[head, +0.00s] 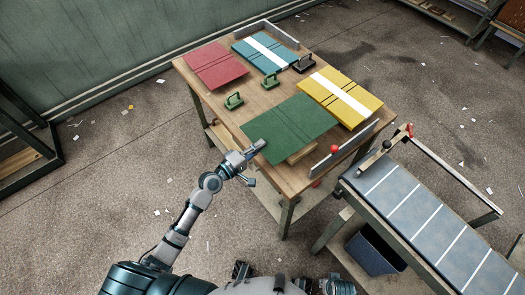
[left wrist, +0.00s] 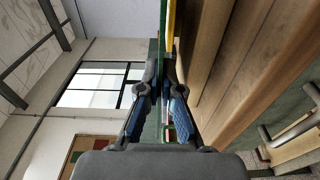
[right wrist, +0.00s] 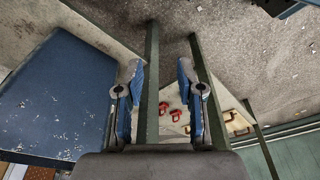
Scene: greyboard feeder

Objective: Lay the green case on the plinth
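The green case (head: 289,128) is a flat, creased panel at the front middle of the table. A light wooden block (head: 302,153), perhaps the plinth, pokes out from under its near edge. I cannot tell whether the case rests on it. My left gripper (head: 257,147) is at the case's left near corner. In the left wrist view, the left gripper's fingers (left wrist: 160,68) are close together on both sides of the thin green edge (left wrist: 163,28). My right gripper (right wrist: 158,75) is open with nothing held between its fingers, away from the case.
Red (head: 216,66), blue (head: 262,54) and yellow (head: 345,100) cases lie farther back on the table. Green clamps (head: 234,101) and a dark clamp (head: 304,63) stand between them. A striped conveyor (head: 430,220) stands at right.

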